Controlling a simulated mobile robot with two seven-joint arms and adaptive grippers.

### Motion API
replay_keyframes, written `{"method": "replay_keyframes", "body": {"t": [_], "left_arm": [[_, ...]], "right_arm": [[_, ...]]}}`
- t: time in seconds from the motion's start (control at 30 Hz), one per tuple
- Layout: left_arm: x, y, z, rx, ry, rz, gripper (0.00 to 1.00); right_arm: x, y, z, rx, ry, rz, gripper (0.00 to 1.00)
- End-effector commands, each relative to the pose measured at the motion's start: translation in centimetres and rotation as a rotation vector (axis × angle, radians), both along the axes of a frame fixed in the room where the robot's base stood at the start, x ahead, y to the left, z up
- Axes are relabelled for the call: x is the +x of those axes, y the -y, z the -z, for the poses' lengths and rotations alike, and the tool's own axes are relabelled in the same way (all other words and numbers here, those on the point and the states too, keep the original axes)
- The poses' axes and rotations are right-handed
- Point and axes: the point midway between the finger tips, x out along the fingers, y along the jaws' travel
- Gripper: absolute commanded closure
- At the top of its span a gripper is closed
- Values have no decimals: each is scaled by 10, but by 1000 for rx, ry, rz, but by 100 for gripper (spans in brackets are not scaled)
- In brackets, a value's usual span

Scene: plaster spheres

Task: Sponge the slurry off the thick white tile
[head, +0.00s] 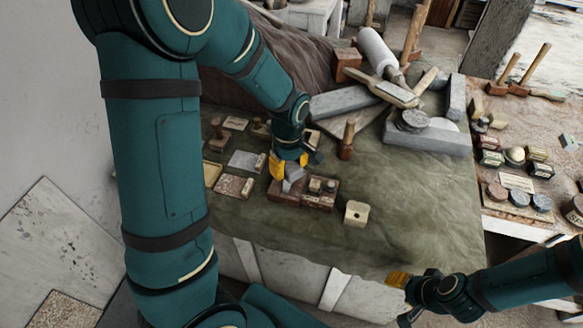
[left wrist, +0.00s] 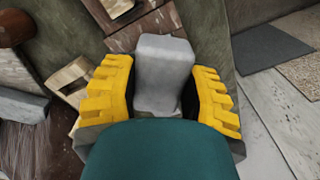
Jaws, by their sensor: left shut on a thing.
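My left gripper (head: 288,168) is shut on a pale grey block, seen between its yellow fingers in the left wrist view (left wrist: 165,70). The block (head: 293,174) is over or beside a dark reddish-brown tray (head: 318,200); I cannot tell whether they touch. A flat pale grey-white tile (head: 243,160) lies left of the gripper. A speckled brownish tile (head: 230,186) lies nearer. I cannot tell which piece is the thick white tile or make out slurry. My right gripper (head: 405,284) is off the table's front edge, its jaws unclear.
A cream block with a dark hole (head: 356,214) sits right of the tray. A wooden-handled stamp (head: 347,140) stands behind. Grey stone slabs and mallets crowd the back right. A side table (head: 520,228) holds small boxes and discs. Cloth at the front right is clear.

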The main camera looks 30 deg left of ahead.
Motion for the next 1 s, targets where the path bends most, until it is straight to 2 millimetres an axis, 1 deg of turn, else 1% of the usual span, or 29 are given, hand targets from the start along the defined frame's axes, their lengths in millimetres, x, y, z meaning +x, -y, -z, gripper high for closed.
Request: {"method": "replay_keyframes", "body": {"t": [0.03, 0.27, 0.5, 0.6, 0.73, 1.0], "left_arm": [[1, -3, 0, 0, 0, -1, 82], [4, -9, 0, 1, 0, 0, 82], [9, -23, 1, 1, -1, -1, 82], [10, -26, 2, 0, -1, -1, 82], [9, -23, 1, 1, 0, 2, 82], [2, -7, 0, 1, -2, 4, 82]], "right_arm": [[0, 0, 0, 0, 0, 0, 53], [0, 0, 0, 0, 0, 0, 53], [0, 0, 1, 0, 0, 0, 53], [0, 0, 1, 0, 0, 0, 53], [0, 0, 0, 0, 0, 0, 53], [0, 0, -2, 0, 0, 0, 53]]}}
